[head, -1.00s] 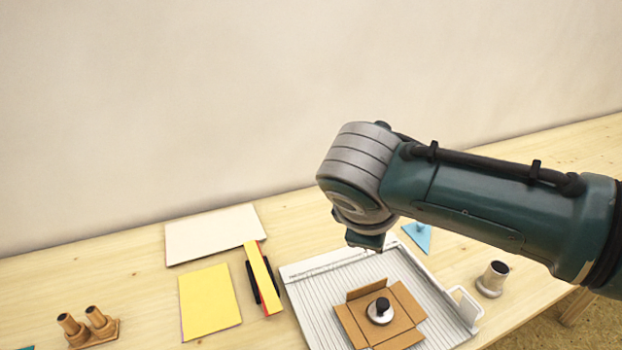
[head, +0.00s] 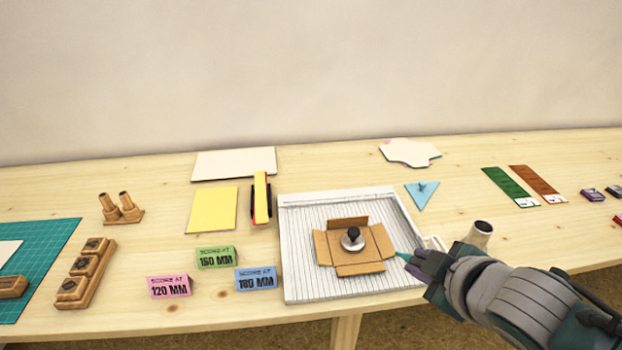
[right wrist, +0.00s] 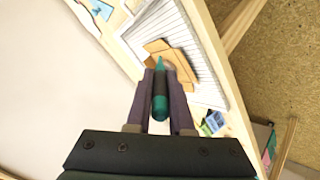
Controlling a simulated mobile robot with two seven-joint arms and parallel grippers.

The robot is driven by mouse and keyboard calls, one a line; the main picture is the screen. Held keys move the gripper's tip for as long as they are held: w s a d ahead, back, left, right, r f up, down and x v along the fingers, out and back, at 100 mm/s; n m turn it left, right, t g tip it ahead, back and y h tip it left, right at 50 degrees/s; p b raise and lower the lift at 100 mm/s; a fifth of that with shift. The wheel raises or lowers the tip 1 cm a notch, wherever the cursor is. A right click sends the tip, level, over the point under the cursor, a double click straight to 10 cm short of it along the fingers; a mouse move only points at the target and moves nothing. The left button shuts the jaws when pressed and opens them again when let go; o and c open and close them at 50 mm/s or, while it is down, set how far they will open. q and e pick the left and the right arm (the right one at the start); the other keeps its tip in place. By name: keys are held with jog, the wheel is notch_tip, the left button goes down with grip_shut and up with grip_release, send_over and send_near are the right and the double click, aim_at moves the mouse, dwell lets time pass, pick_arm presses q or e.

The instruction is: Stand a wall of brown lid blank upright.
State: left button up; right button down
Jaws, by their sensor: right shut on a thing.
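The brown lid blank (head: 325,246) lies on the white ridged scoring board (head: 300,282), and it also shows in the right wrist view (right wrist: 178,62). Its far wall (head: 347,224) stands up; the left, right and front walls look flat or nearly so. A round silver weight with a black knob (head: 352,240) sits on its middle. My right gripper (head: 414,261) is shut on a teal pointed tool (right wrist: 160,95), whose tip is close to the blank's right wall (head: 383,241); I cannot tell whether they touch. My left gripper is out of view.
A grey cup (head: 480,233) stands behind my right wrist. A yellow sheet (head: 213,210) and a blue triangle (head: 421,195) lie behind. The bench front edge is close.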

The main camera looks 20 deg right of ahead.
jog(key=shift+s+d+r, duration=0.15)
jog(key=shift+d+r, duration=0.25)
jog(key=shift+d, duration=0.2)
